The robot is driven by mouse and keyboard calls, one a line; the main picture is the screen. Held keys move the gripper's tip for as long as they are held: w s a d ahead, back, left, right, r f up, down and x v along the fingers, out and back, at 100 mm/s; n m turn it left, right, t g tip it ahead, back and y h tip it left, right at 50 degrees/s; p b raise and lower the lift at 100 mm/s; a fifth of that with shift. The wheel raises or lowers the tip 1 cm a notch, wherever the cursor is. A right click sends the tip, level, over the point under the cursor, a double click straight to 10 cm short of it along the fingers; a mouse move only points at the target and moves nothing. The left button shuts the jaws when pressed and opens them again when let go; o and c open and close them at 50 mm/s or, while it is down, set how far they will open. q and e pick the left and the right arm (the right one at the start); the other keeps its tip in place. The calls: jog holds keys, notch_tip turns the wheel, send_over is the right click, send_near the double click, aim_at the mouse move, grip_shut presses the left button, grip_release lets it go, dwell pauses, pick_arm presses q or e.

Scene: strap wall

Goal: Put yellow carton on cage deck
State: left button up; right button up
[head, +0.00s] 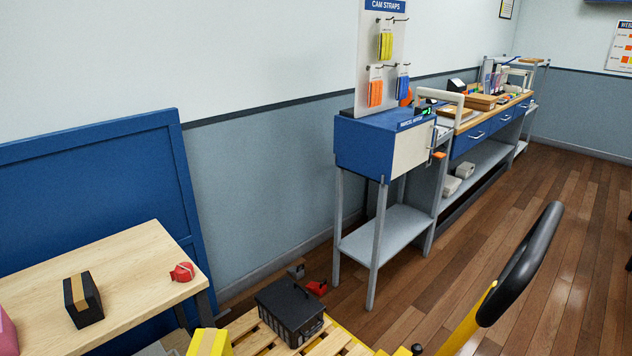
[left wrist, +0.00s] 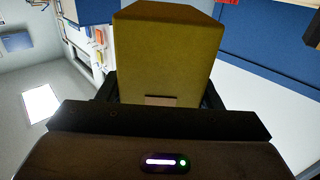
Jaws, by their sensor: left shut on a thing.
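The yellow carton (left wrist: 165,60) is between the fingers of my left gripper (left wrist: 158,92) in the left wrist view, and the gripper is shut on it. In the head view a yellow carton with a tan tape strip (head: 209,342) shows at the bottom edge, cut off by the frame; my left gripper is not seen there. A slatted wooden deck with a yellow edge (head: 262,336), seemingly the cage deck, is just right of the carton. I cannot tell whether the carton touches it. My right gripper is in neither view.
A black case (head: 289,312) stands on the deck. A black carton with tan tape (head: 83,299) and a red item (head: 182,271) are on the wooden table (head: 130,262). A yellow bar with a black grip (head: 520,265) rises at right. A blue cabinet stand (head: 365,150) stands behind.

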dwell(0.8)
